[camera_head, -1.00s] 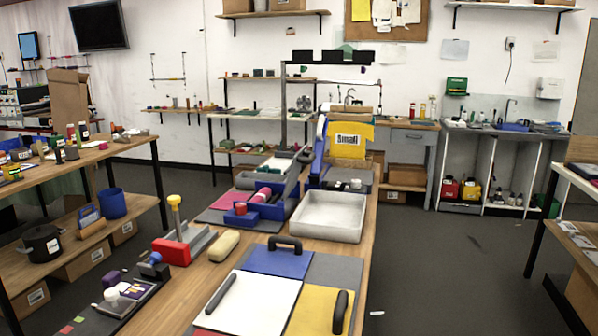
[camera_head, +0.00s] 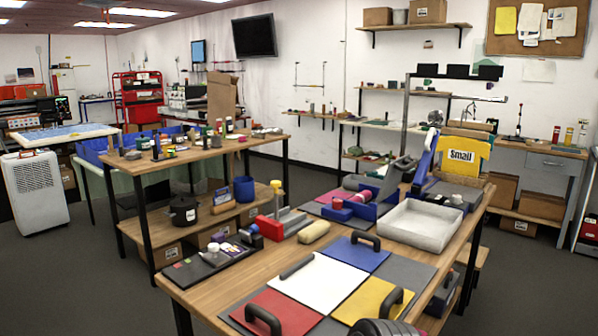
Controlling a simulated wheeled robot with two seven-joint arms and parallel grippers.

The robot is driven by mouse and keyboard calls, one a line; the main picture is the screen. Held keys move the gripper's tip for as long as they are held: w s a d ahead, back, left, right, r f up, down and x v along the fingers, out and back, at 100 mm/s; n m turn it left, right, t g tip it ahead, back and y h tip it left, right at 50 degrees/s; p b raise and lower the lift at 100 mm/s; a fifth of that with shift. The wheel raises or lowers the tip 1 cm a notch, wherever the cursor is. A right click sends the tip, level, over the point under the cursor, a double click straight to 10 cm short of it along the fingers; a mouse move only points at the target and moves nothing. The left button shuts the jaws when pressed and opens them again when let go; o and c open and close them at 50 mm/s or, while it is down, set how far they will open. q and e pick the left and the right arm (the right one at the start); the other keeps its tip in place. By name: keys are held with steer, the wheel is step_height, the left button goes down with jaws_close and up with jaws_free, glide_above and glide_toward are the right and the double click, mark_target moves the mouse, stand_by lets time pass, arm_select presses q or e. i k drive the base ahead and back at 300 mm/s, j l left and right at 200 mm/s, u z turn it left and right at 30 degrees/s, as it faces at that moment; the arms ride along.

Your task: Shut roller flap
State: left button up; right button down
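A blue roller unit (camera_head: 376,208) with a pink and red roller (camera_head: 361,197) lies on the wooden bench (camera_head: 283,263), near its far end. Just right of it, a tall blue upright piece (camera_head: 424,156) stands raised beside a yellow sign reading "Small" (camera_head: 461,153). I cannot tell for sure which part is the roller flap; the blue upright looks like a raised flap.
A pale tray (camera_head: 420,225) sits right of the roller unit. Coloured panels with dark handles, including a white panel (camera_head: 318,283), cover the near bench. A second table (camera_head: 190,155) with small items stands at left. Open floor (camera_head: 70,270) lies at front left.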

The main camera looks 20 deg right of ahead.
mark_target(398, 181)
steer(key=k+l+u, duration=0.1)
steer(key=u, duration=0.35)
steer(key=k+l+u, duration=0.1)
steer(key=u, duration=0.4)
steer(key=k+l+u, duration=0.1)
steer(key=u, duration=0.35)
steer(key=k+l+u, duration=0.1)
steer(key=u, duration=0.4)
steer(key=k+u, duration=0.2)
steer(key=u, duration=0.25)
steer(key=k+l+u, duration=0.15)
steer(key=k+u, duration=0.3)
steer(key=k+l+u, duration=0.1)
steer(key=k+u, duration=0.15)
steer(key=u, duration=0.2)
steer(key=k+l+z, duration=0.2)
steer(key=k+z, duration=0.3)
steer(key=k+l+z, duration=0.3)
steer(key=z, duration=0.15)
steer(key=k+l+z, duration=0.25)
steer(key=z, duration=0.2)
steer(key=k+l+z, duration=0.15)
steer(key=l+z, duration=0.3)
steer(key=k+l+z, duration=0.15)
steer(key=l+z, duration=0.3)
steer(key=j, duration=0.1)
